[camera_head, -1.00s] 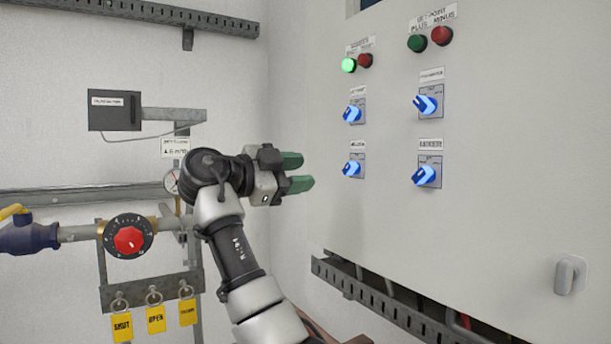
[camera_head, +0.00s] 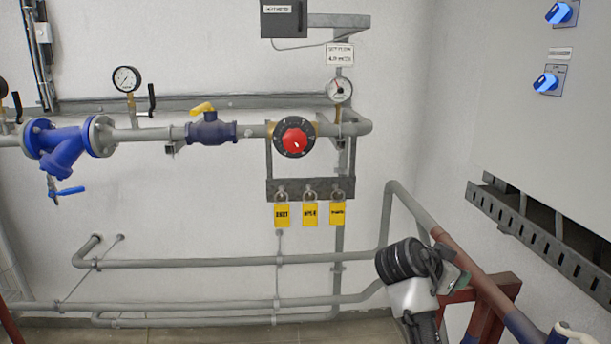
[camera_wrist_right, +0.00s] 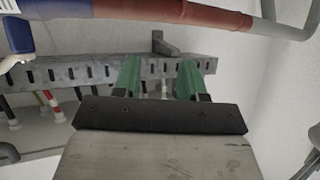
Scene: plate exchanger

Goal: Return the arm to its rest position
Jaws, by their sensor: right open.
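My right arm is low at the right of the head view, in front of a grey and red-brown pipe. A perforated grey cable tray (camera_wrist_right: 228,70) lies beyond the fingers. My left gripper is not in view.
The grey cabinet (camera_head: 560,140) with blue knobs stands at the right. A red-brown frame (camera_head: 488,300) is close beside my right arm. On the back wall are a red-centred dial (camera_head: 294,141), a yellow-handled valve (camera_head: 212,130) and yellow tags (camera_head: 310,214).

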